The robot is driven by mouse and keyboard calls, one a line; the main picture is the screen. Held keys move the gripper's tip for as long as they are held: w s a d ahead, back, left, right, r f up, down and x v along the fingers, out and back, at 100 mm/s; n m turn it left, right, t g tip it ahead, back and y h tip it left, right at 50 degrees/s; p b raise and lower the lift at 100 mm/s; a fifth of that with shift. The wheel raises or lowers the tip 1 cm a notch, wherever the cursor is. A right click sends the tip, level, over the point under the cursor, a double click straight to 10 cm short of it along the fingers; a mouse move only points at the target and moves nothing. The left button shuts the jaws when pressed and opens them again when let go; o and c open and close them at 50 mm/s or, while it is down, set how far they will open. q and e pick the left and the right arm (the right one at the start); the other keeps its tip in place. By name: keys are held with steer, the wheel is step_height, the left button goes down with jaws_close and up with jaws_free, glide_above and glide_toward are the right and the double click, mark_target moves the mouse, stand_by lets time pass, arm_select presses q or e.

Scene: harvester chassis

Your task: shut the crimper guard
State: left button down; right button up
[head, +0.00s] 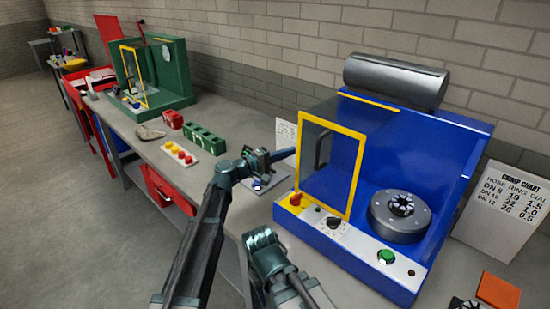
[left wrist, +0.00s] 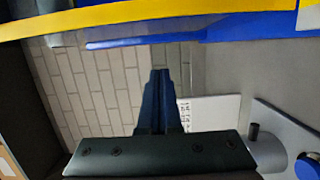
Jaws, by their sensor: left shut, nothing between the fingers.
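The crimper is a blue machine (head: 450,160) on the bench at the right of the head view. Its guard (head: 335,175) is a clear panel in a yellow frame with a dark handle. The guard stands upright at the machine's left front, swung away from the round crimping head (head: 400,212), which is uncovered. My left gripper (head: 292,153) is shut and empty, just left of the guard's frame; I cannot tell whether it touches. In the left wrist view, its shut fingers (left wrist: 161,85) point below a yellow bar (left wrist: 150,18), likely the guard's frame. My right gripper does not show.
A crimp chart (head: 507,208) leans at the right of the crimper. A red dial and a green button sit on the crimper's front ledge. Red and green blocks, a small button tray (head: 180,152) and a green machine (head: 165,75) stand farther left. A grey cylinder (head: 397,78) tops the crimper.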

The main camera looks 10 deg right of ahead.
mark_target(298, 157)
arm_select(q)
steer(key=shift+s+d, duration=0.65)
steer(key=shift+s, duration=0.15)
steer(key=shift+s+d, duration=0.6)
steer(key=shift+s, duration=0.2)
steer(key=shift+s, duration=0.1)
